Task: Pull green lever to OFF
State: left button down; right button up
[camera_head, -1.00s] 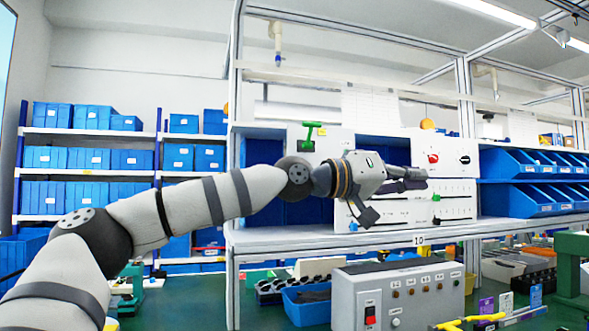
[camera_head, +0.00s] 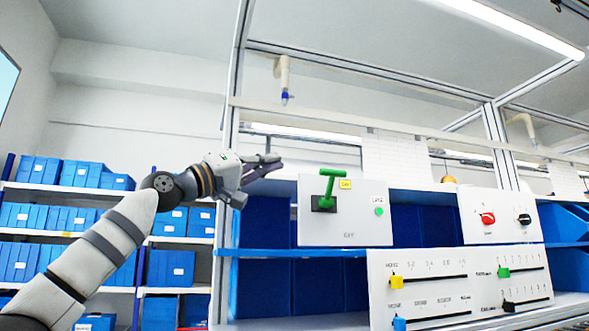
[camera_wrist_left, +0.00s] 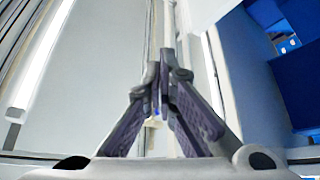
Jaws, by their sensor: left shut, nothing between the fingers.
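The green lever (camera_head: 327,187) stands up from a black slot on a white panel (camera_head: 345,226) in the head view. The panel has a yellow label at its top and a green button (camera_head: 379,211) at its right. My left gripper (camera_head: 276,164) is to the left of the lever and a little higher, apart from it. Its fingers are shut and empty; they also show close together in the left wrist view (camera_wrist_left: 161,88). The lever cannot be made out in the wrist view. My right gripper is in no view.
A white panel with a red knob (camera_head: 487,218) stands to the right. A panel with sliders (camera_head: 430,283) is below. Blue bins (camera_head: 265,222) fill the shelf behind. A metal frame post (camera_head: 232,120) rises near my left gripper. Open space lies above the lever panel.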

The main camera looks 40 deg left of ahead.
aim_at(330, 188)
pick_arm(q)
jog(key=d+x, duration=0.1)
jog(key=x, duration=0.8)
jog(key=f, duration=0.1)
jog(key=d+f, duration=0.1)
jog(key=f, duration=0.1)
jog(key=shift+s+d+f, duration=0.1)
jog(key=shift+d, duration=0.25)
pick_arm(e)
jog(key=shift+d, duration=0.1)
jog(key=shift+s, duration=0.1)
